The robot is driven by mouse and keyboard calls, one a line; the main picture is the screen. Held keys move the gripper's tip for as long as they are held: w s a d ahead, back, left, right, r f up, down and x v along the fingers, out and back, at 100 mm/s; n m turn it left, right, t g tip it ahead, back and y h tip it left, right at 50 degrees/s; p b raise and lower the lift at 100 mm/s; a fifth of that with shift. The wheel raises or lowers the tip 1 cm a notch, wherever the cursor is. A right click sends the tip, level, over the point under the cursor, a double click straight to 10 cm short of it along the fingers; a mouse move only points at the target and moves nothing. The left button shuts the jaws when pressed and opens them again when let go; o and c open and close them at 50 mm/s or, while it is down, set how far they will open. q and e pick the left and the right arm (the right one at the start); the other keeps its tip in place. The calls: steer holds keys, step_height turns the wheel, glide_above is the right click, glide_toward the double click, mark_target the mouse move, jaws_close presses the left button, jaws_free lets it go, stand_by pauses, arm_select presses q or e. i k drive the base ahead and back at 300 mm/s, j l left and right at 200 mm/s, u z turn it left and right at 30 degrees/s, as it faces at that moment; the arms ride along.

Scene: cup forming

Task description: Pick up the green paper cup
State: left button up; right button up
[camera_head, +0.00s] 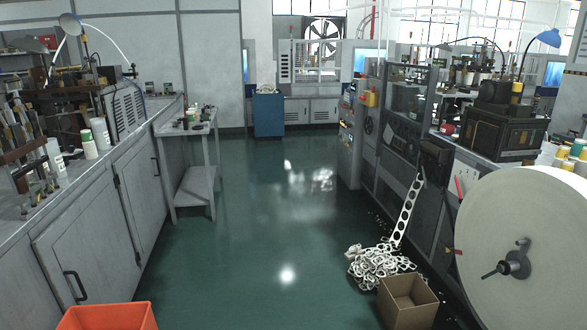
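On the left counter (88,176), a pale cup or stack of cups with a green upper part (87,136) stands upright beside a taller white stack (101,133). Another white cup stack (55,157) stands nearer, to the left. I cannot tell which of these the task means. Neither of my grippers is in view.
Green floor runs clear down the middle. A small grey table (197,172) stands beside the left counter. At front are an orange bin (108,317), a cardboard box (408,299), a scrap paper heap (376,262) and a large paper roll (540,235).

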mark_target(191, 114)
steer(key=i+l, duration=0.1)
steer(key=i, duration=0.4)
steer(key=i+u, duration=0.1)
steer(key=i, duration=0.4)
steer(key=i+l, duration=0.2)
steer(key=i, duration=0.3)
steer(key=i+l+u, duration=0.15)
steer(key=i, duration=0.4)
steer(key=i+l, duration=0.15)
steer(key=i, duration=0.35)
steer(key=i+j+u, duration=0.15)
steer(key=i+u, duration=0.3)
steer(key=i, duration=0.55)
steer(key=i+l+u, duration=0.15)
steer(key=i+u, duration=0.3)
steer(key=i, duration=0.5)
